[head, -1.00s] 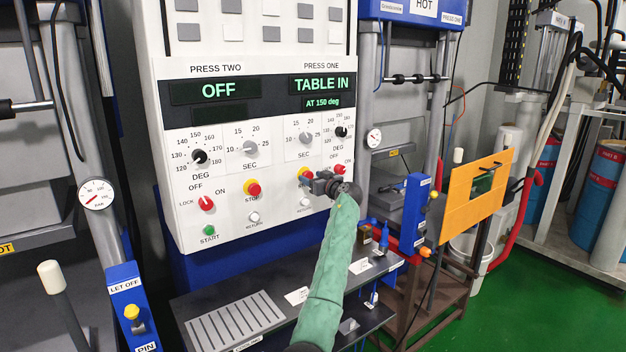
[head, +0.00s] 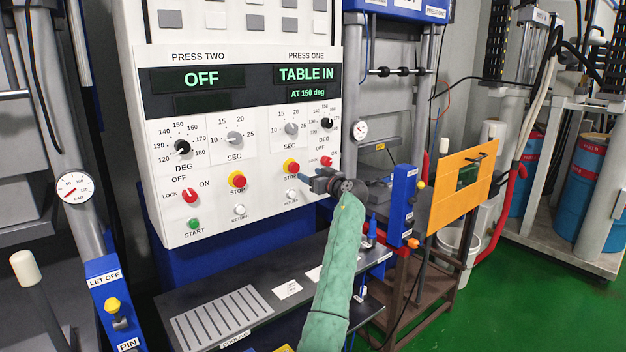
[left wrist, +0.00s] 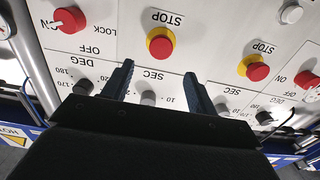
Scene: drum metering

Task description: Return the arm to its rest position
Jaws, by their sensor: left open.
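My left arm, in a green sleeve (head: 331,262), reaches up from the bottom of the head view. Its dark gripper (head: 304,178) is in front of the lower right part of the white control panel (head: 225,215), just below the right-hand red and yellow STOP button (head: 291,167). In the left wrist view the two fingers (left wrist: 158,72) are apart with nothing between them. The panel's knobs and STOP buttons (left wrist: 160,43) lie beyond them, appearing upside down. The gripper appears clear of the panel. My right gripper is not in view.
Below the panel is a dark shelf (head: 180,300) with a slotted plate (head: 221,316). To the right stand a blue post (head: 400,203), an orange plate (head: 462,190) and blue drums (head: 585,190). A LET OFF post (head: 106,285) stands at left. Green floor is open at lower right.

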